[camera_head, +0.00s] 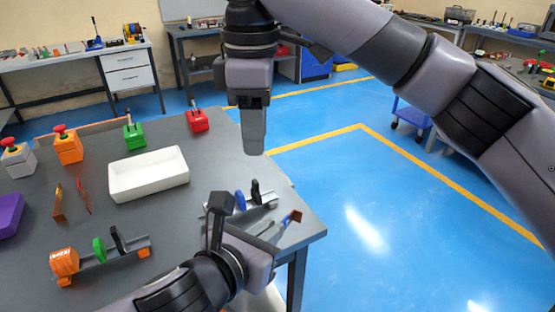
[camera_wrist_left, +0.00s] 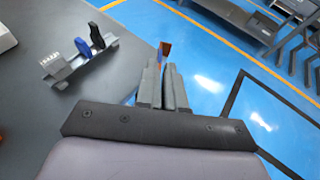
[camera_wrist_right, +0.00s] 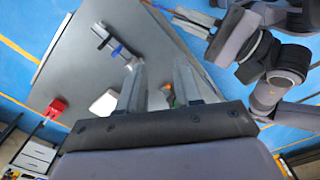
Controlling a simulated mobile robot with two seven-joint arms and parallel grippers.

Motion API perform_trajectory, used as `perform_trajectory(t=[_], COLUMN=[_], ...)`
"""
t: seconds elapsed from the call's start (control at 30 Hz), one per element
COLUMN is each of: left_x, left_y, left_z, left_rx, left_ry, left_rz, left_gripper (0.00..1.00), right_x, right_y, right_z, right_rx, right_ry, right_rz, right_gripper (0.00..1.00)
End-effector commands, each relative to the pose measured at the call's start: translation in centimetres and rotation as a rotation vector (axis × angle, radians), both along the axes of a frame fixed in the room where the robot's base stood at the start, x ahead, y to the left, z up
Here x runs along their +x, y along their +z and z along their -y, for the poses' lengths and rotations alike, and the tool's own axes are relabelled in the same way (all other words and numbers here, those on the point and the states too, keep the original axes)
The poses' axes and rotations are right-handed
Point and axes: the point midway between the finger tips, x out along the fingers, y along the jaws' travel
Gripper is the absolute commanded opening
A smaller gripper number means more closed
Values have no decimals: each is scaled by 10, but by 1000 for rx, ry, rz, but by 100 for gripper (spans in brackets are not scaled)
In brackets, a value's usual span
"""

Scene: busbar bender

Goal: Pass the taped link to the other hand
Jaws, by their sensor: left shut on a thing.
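The taped link is a short copper strip with blue tape (camera_head: 293,216). My left gripper (camera_head: 278,228) is shut on it, low in the head view near the table's right corner. In the left wrist view the link's copper end (camera_wrist_left: 166,48) sticks out past the closed fingers (camera_wrist_left: 163,75); the rest is hidden between them. My right gripper (camera_head: 254,130) hangs pointing down, above and apart from the link. In the right wrist view its fingers (camera_wrist_right: 158,85) stand apart with nothing held between them.
A rail with blue and black clamps (camera_head: 253,198) stands beside my left gripper. A second rail (camera_head: 125,250), a white tray (camera_head: 150,175), copper strips (camera_head: 58,205), a purple block (camera_head: 8,212) and switch boxes (camera_head: 68,148) occupy the table's left. Free floor lies right of the table.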

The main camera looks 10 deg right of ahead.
Motion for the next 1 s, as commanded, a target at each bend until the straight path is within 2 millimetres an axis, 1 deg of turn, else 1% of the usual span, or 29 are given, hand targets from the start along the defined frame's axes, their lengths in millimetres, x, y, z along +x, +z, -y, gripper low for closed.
perform_trajectory(t=[0.1,0.4,0.6,0.7,0.87,1.0], left_x=[0,0,0,0,0,0], left_y=[1,1,1,1,1,1], left_z=[0,0,0,0,0,0], left_rx=[-1,-1,-1,-1,-1,-1], left_ry=[0,0,0,0,0,0], left_rz=[2,2,2,2,2,2], left_gripper=[0,0,0,0,0,0], right_x=[-2,-9,-13,-14,-15,-16], right_y=[-8,-26,-36,-38,-43,-58], right_z=[7,24,31,33,35,35], right_rx=[0,-2,-3,-2,-3,-1], right_ry=[195,695,949,1025,1078,1082], right_rz=[1,3,4,5,4,2], right_gripper=[34,34,34,34,34,34])
